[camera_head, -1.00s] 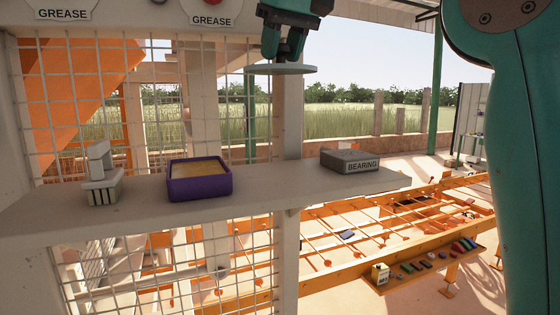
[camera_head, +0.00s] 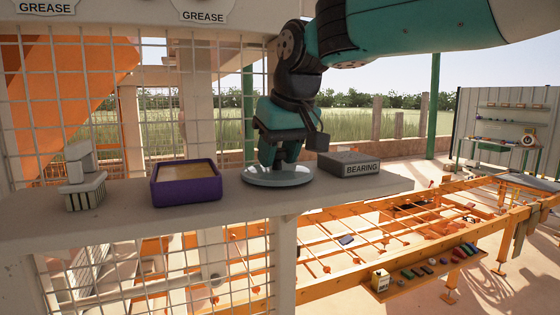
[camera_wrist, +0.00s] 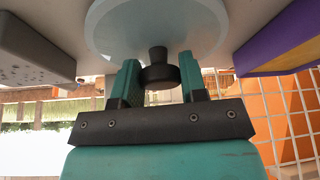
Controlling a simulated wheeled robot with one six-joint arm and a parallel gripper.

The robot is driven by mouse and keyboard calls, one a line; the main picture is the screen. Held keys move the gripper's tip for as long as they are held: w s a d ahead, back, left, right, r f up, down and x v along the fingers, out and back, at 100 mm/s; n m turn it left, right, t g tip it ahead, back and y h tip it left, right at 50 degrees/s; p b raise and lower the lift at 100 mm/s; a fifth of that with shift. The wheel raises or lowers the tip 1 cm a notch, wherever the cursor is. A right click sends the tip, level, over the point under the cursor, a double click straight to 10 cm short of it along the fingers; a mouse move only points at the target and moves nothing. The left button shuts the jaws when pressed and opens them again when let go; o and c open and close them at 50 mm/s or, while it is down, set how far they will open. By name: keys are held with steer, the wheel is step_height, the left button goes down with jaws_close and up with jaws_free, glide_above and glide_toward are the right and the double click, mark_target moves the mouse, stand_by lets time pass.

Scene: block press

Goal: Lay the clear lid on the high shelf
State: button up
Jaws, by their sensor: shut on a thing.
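The clear lid (camera_head: 278,178) is a pale round disc with a dark knob (camera_wrist: 158,68). It lies level at the surface of the high shelf (camera_head: 245,208), between a purple box and the bearing box. I cannot tell whether its whole underside touches. My gripper (camera_head: 279,158) points down over the lid's middle and is shut on its knob. In the wrist view the fingers (camera_wrist: 158,80) stand on both sides of the knob, and the lid fills the top middle. The fingers hide part of the lid in the head view.
The purple box (camera_head: 186,192) with a tan inside stands left of the lid. A grey box marked BEARING (camera_head: 348,166) stands close on its right. A pale ridged object (camera_head: 84,190) stands at the shelf's left. Wire mesh (camera_head: 100,110) is behind the shelf.

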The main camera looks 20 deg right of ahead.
steer(key=shift+f, duration=0.25)
steer(key=o, duration=1)
steer(key=shift+f, duration=0.15)
steer(key=shift+r, duration=0.25)
steer(key=v, duration=1.2)
steer(key=shift+f, duration=0.1)
